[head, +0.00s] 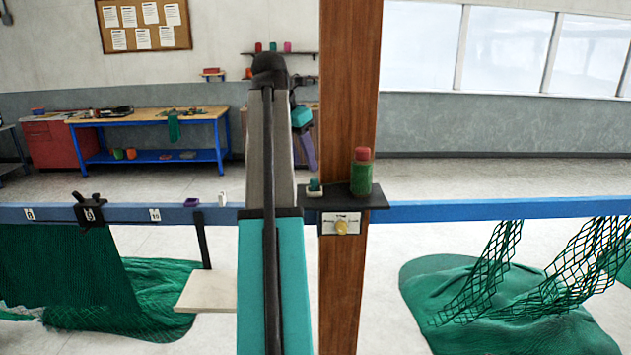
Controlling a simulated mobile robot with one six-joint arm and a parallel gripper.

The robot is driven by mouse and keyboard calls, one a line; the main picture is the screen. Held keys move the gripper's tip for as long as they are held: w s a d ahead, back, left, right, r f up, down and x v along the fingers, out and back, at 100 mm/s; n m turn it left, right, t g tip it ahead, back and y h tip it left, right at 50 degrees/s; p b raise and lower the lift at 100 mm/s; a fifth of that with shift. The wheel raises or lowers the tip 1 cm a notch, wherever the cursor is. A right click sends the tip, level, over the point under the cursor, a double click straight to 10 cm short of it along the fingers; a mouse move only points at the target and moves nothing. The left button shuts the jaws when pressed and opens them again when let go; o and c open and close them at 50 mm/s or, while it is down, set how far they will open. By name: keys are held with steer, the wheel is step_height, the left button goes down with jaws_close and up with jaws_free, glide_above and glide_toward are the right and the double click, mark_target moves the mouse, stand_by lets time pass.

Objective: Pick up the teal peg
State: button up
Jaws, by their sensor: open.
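A small teal piece (315,184), which looks like the teal peg, stands on a whitish base on a small black shelf (345,203). The shelf is fixed to the wooden post, just right of my arm. My arm rises through the middle of the head view and hides part of the rail and the room behind. My gripper's fingers cannot be made out; they do not show in this view. Nothing visible touches the teal piece.
A green jar with a red lid (361,171) stands beside the peg. The wooden post (348,80) and blue rail (500,208) are obstacles. A purple piece (191,202), a white piece (222,197) and a black clamp (89,210) sit on the rail. Green nets (65,270) hang below.

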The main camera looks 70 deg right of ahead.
mark_target(312, 178)
steer(key=shift+x, duration=0.8)
steer(key=shift+s+p+x, duration=0.15)
steer(key=shift+p+x, duration=0.6)
steer(key=shift+x, duration=0.1)
steer(key=shift+s+p+x, duration=0.15)
steer(key=shift+p+x, duration=0.55)
steer(key=shift+x, duration=1.05)
steer(key=shift+r, duration=0.1)
jaws_close()
